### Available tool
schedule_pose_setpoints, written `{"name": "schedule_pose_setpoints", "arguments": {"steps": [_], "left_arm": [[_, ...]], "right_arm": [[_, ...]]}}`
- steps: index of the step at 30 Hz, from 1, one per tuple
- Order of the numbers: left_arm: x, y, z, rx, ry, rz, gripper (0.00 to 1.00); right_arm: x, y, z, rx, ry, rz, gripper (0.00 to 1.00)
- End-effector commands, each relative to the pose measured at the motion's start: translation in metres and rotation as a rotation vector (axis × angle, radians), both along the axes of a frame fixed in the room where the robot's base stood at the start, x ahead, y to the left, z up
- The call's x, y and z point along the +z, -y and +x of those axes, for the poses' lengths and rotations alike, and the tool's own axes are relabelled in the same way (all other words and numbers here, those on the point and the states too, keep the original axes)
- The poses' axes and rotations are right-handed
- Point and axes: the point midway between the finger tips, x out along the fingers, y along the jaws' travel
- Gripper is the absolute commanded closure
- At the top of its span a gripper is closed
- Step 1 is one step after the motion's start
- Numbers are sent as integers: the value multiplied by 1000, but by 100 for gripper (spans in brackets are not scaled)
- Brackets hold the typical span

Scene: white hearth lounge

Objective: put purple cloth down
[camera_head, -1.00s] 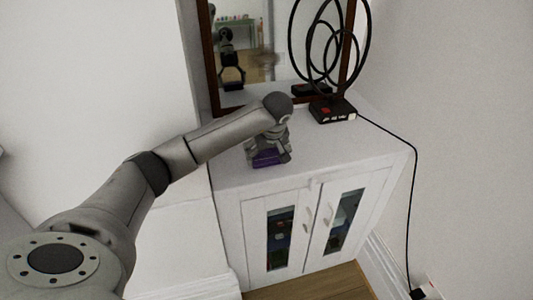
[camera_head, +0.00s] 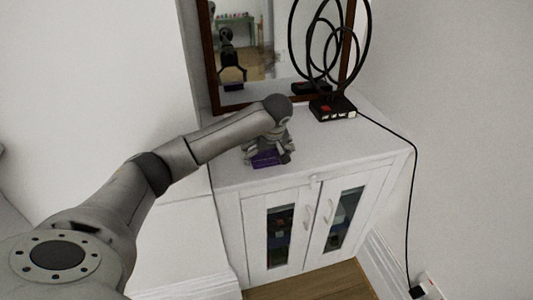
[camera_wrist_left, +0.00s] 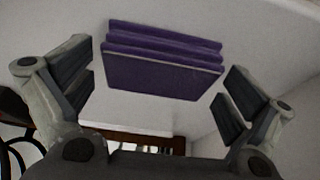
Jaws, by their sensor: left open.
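The purple cloth (camera_head: 265,160) is folded and lies on the white cabinet top near its front left part. In the left wrist view the cloth (camera_wrist_left: 162,65) shows as a folded stack, ahead of and between the fingers. My left gripper (camera_head: 268,155) is over the cloth, pointing down, and partly hides it in the head view. In the left wrist view my left gripper (camera_wrist_left: 162,90) is open, with gaps between both fingers and the cloth. My right gripper is not in view, apart from arm parts in the mirror that I cannot identify.
The white cabinet (camera_head: 222,178) has two glass-fronted doors. A black looped lamp (camera_head: 333,110) stands at the back right, with its cord (camera_head: 414,200) running down the right side. A brown-framed mirror (camera_head: 240,60) leans behind. The cabinet top right of the gripper is clear.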

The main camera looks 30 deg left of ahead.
Motion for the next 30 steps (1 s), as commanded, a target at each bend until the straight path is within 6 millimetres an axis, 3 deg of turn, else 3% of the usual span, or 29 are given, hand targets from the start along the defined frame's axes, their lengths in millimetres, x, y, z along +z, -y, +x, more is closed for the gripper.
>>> {"name": "schedule_pose_setpoints", "arguments": {"steps": [5,18,24,30], "left_arm": [[16,4,-2,-1,3,0,0],[97,30,-25,-1,3,0,0],[112,35,-29,1,0,0,0],[113,35,-30,1,0,0,0]], "right_arm": [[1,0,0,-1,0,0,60],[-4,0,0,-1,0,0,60],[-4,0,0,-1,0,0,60],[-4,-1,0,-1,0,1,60]]}}
